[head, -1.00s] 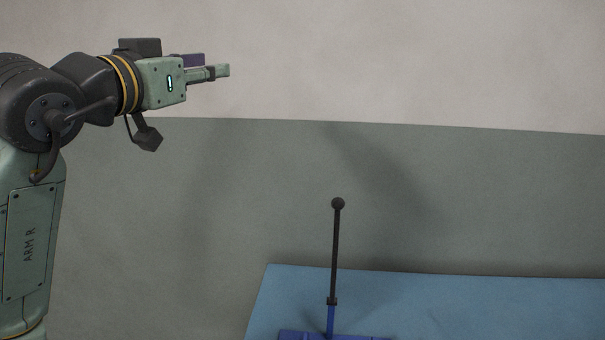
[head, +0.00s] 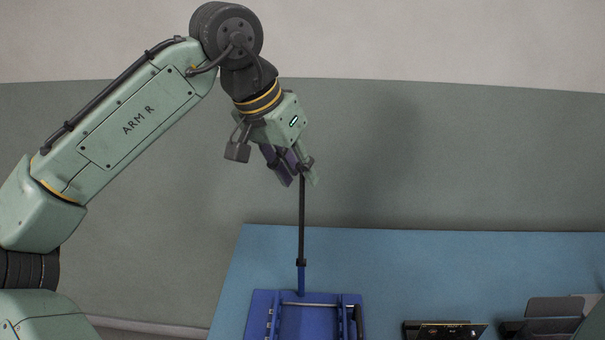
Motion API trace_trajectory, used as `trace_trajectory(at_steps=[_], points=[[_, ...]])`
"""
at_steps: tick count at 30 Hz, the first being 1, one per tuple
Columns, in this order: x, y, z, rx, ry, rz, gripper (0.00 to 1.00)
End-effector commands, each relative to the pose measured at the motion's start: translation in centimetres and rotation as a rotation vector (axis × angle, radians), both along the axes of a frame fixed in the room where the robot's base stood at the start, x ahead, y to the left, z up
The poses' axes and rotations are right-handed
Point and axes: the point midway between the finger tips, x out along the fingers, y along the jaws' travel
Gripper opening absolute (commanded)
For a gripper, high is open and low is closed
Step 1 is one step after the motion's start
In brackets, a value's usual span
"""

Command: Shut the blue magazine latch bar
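The blue magazine (head: 309,324) lies at the bottom of the head view, partly cut off by the frame edge. Its latch bar (head: 301,225) stands upright at its back, a thin black rod with a blue lower end and a dark ball at the top. My gripper (head: 300,182) points down at the top of the bar. Its purple finger is left of the bar and its green finger right of it, spread apart. The ball shows close to the green finger; I cannot tell if they touch.
The magazine is on a blue table (head: 420,265) against a grey-green wall. A black flat item (head: 444,330) and dark boxy items (head: 550,315) lie to the right, partly cut off. The table behind them is clear.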

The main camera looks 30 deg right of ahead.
Motion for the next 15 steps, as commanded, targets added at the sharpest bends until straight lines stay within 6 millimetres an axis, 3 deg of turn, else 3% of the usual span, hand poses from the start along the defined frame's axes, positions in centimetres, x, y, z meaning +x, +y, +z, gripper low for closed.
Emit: trace_trajectory(at_steps=[6, 15], points=[[0.1, -0.9, -1.9, -0.001, -0.001, 0.001, 0.28], [0.1, -1.0, -2.2, -0.003, -0.001, 0.000, 0.28]])
